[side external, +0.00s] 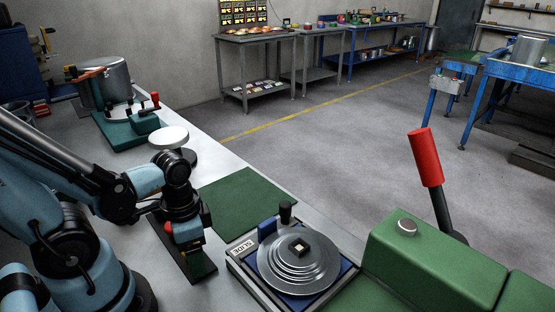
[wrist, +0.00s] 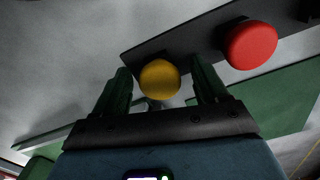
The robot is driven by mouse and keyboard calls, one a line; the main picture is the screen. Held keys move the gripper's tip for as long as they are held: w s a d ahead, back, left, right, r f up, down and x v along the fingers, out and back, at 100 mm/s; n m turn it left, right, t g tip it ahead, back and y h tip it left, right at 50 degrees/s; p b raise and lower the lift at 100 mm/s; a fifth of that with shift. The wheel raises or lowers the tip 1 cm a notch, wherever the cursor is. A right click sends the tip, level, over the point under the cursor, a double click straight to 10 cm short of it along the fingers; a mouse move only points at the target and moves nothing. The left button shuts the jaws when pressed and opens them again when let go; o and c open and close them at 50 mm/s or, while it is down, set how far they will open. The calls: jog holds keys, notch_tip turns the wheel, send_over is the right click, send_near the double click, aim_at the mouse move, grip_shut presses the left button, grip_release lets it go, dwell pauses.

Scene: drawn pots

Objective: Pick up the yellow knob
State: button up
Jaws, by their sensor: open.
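The yellow knob (wrist: 160,79) is round and shows in the wrist view between the two dark green fingers of my gripper (wrist: 161,68). The fingers are open, with a gap visible on both sides of the knob. I cannot tell how far down around it they reach. A red knob (wrist: 251,45) is to its right, on the same dark strip (wrist: 206,42). In the side view my gripper (side external: 186,236) points down over the dark plate (side external: 202,268) on the bench, and it largely hides the yellow knob there.
A green mat (side external: 240,197) lies to the right of my gripper in the side view. A round stepped metal disc (side external: 298,272) on a blue base is at the front. A green housing with a red-handled lever (side external: 425,157) stands at right. A white-topped round stand (side external: 169,138) is behind my wrist.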

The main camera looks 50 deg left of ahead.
jog(key=c, duration=1.1)
jog(key=shift+r, duration=0.2)
jog(key=shift+r, duration=1.6)
jog(key=s+d+r, duration=0.1)
jog(key=d+r, duration=0.1)
jog(key=d, duration=0.1)
jog(key=s+d+r, duration=0.2)
jog(key=d+r, duration=0.1)
jog(key=d, duration=0.1)
jog(key=s+d+r, duration=0.2)
jog(key=d, duration=0.1)
jog(key=shift+s+d+r, duration=0.1)
jog(key=shift+d+r, duration=0.05)
jog(key=shift+d, duration=0.1)
